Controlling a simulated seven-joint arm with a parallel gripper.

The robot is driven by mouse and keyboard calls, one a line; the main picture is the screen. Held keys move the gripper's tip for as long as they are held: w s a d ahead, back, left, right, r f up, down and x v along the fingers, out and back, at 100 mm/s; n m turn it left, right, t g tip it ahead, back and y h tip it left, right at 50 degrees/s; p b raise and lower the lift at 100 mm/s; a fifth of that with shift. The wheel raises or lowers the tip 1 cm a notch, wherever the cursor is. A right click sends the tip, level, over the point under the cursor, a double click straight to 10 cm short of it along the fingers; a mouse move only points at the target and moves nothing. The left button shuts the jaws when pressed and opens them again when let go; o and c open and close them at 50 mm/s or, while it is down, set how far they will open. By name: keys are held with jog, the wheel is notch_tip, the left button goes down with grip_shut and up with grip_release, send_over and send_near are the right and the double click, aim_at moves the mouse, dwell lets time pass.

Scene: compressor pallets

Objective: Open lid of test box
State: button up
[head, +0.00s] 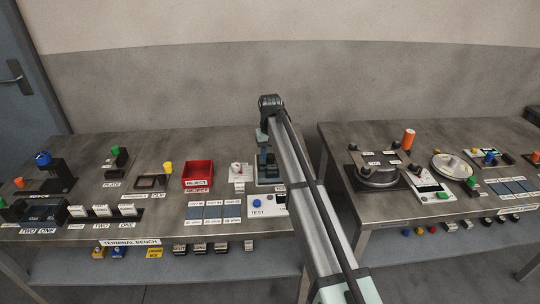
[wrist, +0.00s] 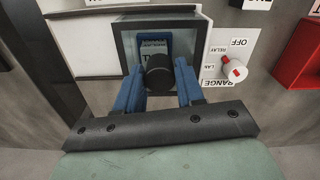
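Inside the frame is a blue piece (wrist: 152,45) with lettering, partly hidden. A black round knob (wrist: 159,72) stands over the near part of the box. My gripper (wrist: 159,73) has its blue fingers on either side of the knob, with narrow gaps visible, so it looks open around it. In the head view my gripper (head: 266,163) is low over the box (head: 270,184), which my arm largely hides. The lid looks closed, but its edges are hard to make out.
A white panel (wrist: 222,58) with a red-and-white range switch (wrist: 234,69) sits close beside the box. A red reject bin (head: 197,174) is further along the bench. A white TEST panel (head: 261,204) lies in front. A second bench (head: 383,228) stands at right across a gap.

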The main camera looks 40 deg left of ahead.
grip_shut()
jog(key=w+d, duration=0.7)
dwell(0.3)
jog(key=shift+o, duration=2.2)
grip_release()
jog(key=shift+r, duration=0.1)
notch_tip(320, 180, up, 14)
